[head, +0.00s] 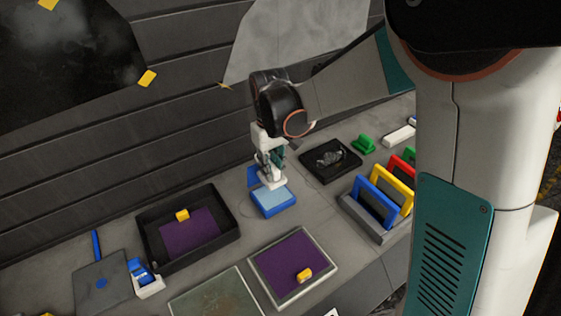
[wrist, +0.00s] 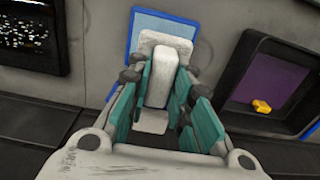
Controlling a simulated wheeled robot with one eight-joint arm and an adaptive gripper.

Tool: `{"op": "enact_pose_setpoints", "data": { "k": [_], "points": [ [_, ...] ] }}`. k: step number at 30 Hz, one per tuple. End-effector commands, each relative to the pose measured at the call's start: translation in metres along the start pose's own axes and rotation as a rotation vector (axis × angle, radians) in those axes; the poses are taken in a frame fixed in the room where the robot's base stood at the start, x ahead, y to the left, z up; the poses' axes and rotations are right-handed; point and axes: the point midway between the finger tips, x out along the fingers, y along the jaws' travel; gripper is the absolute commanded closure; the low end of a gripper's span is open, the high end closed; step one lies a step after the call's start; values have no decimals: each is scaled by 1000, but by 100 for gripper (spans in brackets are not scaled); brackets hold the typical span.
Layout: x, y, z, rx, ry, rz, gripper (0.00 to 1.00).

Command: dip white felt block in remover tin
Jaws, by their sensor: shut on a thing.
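My gripper (head: 271,172) points down over the bench and is shut on the white felt block (wrist: 160,84), which stands between the teal fingers in the wrist view. In the head view the block (head: 272,184) is mostly hidden by the fingers. It is at the back edge of the blue remover tin (head: 272,210), which has a pale blue top. The tin (wrist: 134,42) also shows beyond the block in the wrist view. I cannot tell whether the block touches the pale blue surface.
A blue upright piece (head: 253,176) stands behind the tin. A black tray (head: 150,238) with purple film and a yellow block is at left. A framed purple panel (head: 285,262) is in front. A black dish (head: 330,160) and a rack of coloured frames (head: 383,195) are at right.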

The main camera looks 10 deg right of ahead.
Motion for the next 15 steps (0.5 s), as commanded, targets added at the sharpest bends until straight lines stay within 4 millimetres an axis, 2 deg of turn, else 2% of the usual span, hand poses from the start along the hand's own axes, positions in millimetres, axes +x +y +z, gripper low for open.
{"op": "enact_pose_setpoints", "data": {
  "k": [8, 15],
  "points": [
    [17, 0, 0, 0, 0, 0, 99],
    [42, 0, 0, -1, 0, 0, 99]
  ]
}}
